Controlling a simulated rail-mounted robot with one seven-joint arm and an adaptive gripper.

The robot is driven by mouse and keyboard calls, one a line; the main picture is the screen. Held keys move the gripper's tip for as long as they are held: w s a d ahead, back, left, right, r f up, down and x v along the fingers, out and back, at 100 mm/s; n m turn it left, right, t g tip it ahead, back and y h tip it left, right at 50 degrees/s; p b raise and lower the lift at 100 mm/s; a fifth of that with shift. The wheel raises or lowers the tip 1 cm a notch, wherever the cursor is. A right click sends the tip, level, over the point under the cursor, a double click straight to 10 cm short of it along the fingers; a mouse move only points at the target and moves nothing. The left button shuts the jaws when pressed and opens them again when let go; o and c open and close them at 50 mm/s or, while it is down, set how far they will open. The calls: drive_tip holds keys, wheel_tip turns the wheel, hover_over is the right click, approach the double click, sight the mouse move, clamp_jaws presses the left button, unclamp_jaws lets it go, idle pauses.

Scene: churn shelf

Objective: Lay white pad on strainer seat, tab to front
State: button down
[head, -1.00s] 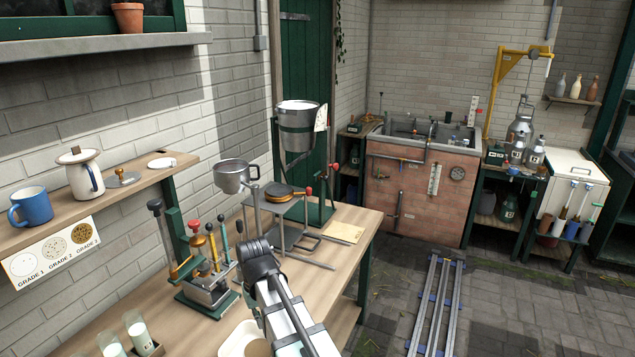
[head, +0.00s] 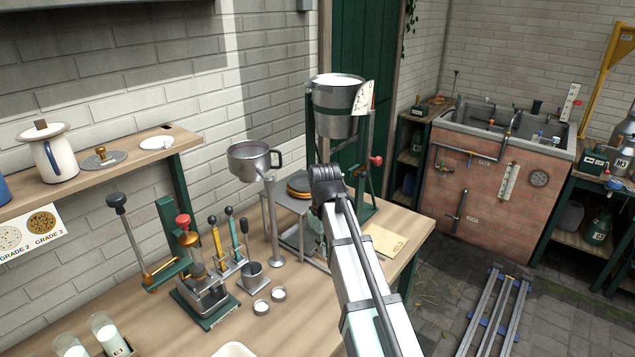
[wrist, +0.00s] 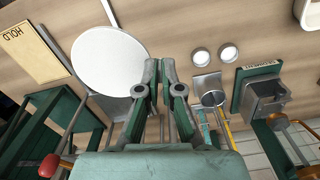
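The white pad (wrist: 110,58) shows in the wrist view as a flat white disc, with its edge at my fingertips. My gripper (wrist: 159,64) has its fingers close together at the disc's right edge and looks shut on it; the tab cannot be made out. A grey stand (wrist: 122,105) lies partly hidden under the disc. In the head view this low grey stand (head: 290,202) bears a round tan and dark piece (head: 300,184), seemingly the strainer seat. My arm hides the gripper there.
A handled metal pan (head: 251,161) on a post stands left of the grey stand. A milk-filled pail (head: 338,105) hangs on a green frame behind. A HOLD card (head: 384,241) lies to the right. A green lever device (head: 206,300) and two small dishes (head: 262,307) stand nearer.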

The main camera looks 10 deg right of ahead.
drive_tip(key=w+a+r+n+b, duration=0.15)
drive_tip(key=w+r+n, duration=0.3)
drive_tip(key=n, duration=0.55)
drive_tip(key=w+a+r+n+b, duration=0.1)
drive_tip(key=w+r+n+b, duration=0.25)
drive_tip(key=r+n, duration=0.45)
drive_tip(key=w+d+p, duration=0.1)
drive_tip(key=w, duration=0.5)
drive_tip(key=w+d+f+n+p, duration=0.1)
drive_tip(key=w+d+p, duration=0.1)
drive_tip(key=w, duration=0.4)
drive_tip(key=w+d+n+p, duration=0.1)
drive_tip(key=w+p, duration=0.1)
drive_tip(key=w, duration=0.3)
drive_tip(key=shift+w+d+f, duration=0.4)
drive_tip(key=shift+f+n+p, duration=0.3)
drive_tip(key=shift+w+f+p, duration=0.1)
drive_tip(key=shift+f+p, duration=0.45)
drive_tip(key=shift+f, duration=1)
drive_tip(key=shift+f, duration=0.1)
drive_tip(key=c, duration=1.3)
unclamp_jaws()
